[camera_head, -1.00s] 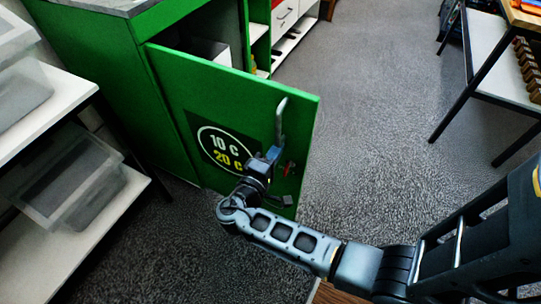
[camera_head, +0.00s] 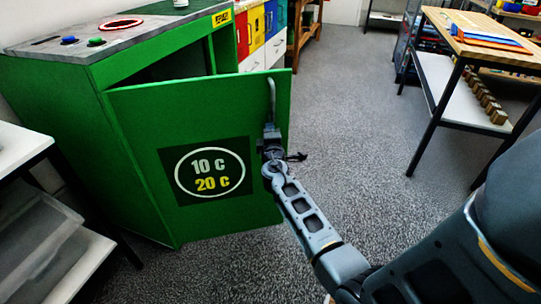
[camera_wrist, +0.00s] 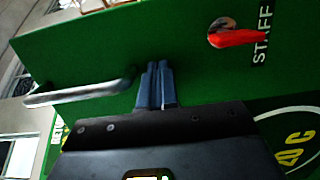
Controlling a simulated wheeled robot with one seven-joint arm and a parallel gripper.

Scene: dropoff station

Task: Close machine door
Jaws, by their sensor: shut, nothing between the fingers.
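The machine (camera_head: 60,110) is a green cabinet with a grey top at the left of the head view. Its green door (camera_head: 140,130) stands partly open, hinged at the left, with a dark gap above and behind it. The door bears a black "10 C 20 C" sign (camera_head: 209,172) and a grey bar handle (camera_head: 272,92) near its free edge. My gripper (camera_head: 270,130) is shut and empty in front of the door, by the handle's lower end. In the wrist view the closed fingers (camera_wrist: 157,85) point at the door beside the handle (camera_wrist: 85,92); contact is unclear.
A red key-like part (camera_wrist: 238,37) sits on the door near "STAFF" lettering. A shelf with a clear bin (camera_head: 38,250) stands at the left. A wooden-topped table (camera_head: 475,40) stands at the right. Grey carpet (camera_head: 360,130) between them is clear.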

